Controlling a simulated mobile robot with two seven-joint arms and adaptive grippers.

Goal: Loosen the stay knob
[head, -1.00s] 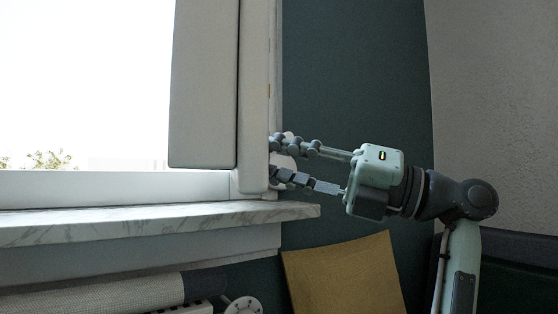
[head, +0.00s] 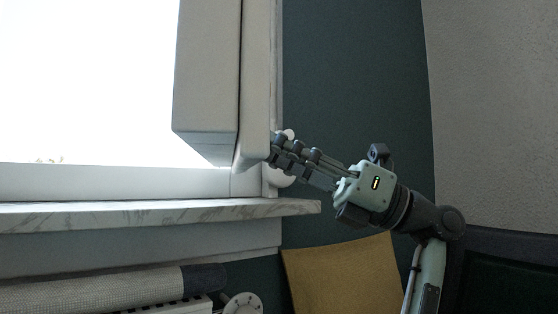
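My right gripper (head: 275,152) reaches in from the right, its fingers at the right edge of the window sash (head: 207,85). A small pale rounded part (head: 289,134) shows just above the fingers, and a larger pale rounded part (head: 283,178) shows below them. I cannot tell which of these, if either, is the stay knob, as the fingers cover that spot. The fingers overlap in this view, so I cannot see whether they grip anything. My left gripper is not in view.
A marble sill (head: 150,214) runs below the window. A mustard panel (head: 345,275) stands under its right end. A rolled textile (head: 95,290) and a pale dial (head: 243,305) are at lower left. The dark wall (head: 350,90) above the arm is clear.

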